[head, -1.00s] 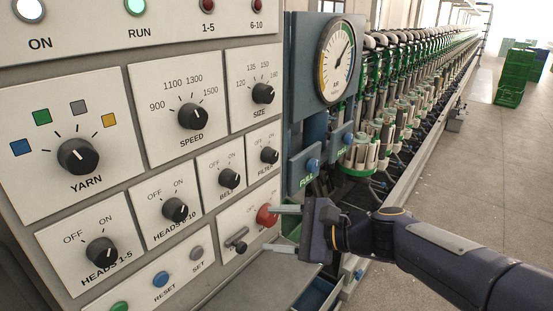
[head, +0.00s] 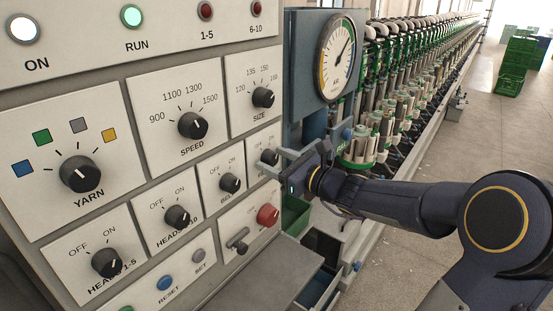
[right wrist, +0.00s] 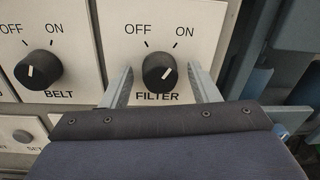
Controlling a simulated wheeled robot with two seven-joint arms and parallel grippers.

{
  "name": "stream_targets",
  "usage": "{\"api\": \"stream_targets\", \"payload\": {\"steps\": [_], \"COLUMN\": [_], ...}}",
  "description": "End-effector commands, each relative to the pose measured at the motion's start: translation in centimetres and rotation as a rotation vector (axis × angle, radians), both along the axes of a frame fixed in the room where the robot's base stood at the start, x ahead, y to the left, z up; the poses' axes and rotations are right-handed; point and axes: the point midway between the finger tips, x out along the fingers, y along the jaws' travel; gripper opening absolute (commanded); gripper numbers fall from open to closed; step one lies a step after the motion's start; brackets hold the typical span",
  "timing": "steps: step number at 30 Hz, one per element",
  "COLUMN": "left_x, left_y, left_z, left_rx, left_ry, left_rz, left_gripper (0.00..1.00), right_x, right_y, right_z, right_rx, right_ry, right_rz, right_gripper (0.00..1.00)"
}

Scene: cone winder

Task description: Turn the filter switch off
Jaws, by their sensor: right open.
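The filter switch (right wrist: 159,72) is a black round knob on a white plate marked OFF, ON and FILTER. In the right wrist view its white pointer line slants up to the right, on the ON side. In the head view the filter knob (head: 269,157) is partly covered by my right gripper. My right gripper (right wrist: 163,85) is open, one finger on each side of the knob, with gaps visible between the fingers and the knob. In the head view my right gripper (head: 282,163) reaches the panel from the right. My left gripper is not in view.
The belt knob (head: 229,183) is just left of the filter knob. A gauge (head: 338,58) stands on the blue post at the right. A grey shelf (head: 255,280) juts out below the panel.

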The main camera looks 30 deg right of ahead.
Motion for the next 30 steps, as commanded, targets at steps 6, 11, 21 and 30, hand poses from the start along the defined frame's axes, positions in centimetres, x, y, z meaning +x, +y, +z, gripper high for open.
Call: {"api": "stream_targets", "payload": {"steps": [6, 11, 21, 30], "left_x": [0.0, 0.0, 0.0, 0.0], "left_y": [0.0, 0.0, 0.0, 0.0], "left_z": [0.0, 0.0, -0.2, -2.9], "left_rx": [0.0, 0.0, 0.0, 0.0], "left_ry": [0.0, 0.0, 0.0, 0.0], "left_rz": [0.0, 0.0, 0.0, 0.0], "left_gripper": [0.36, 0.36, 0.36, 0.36], "right_x": [0.0, 0.0, 0.0, 0.0], "right_y": [0.0, 0.0, 0.0, 0.1], "right_z": [0.0, 0.0, -0.1, -0.6], "right_rx": [-0.001, -0.001, -0.007, -0.102], "right_ry": [0.0, 0.0, -0.002, -0.044], "right_rz": [0.0, 0.0, 0.0, 0.0], "right_gripper": [0.55, 0.35, 0.11, 0.11]}}
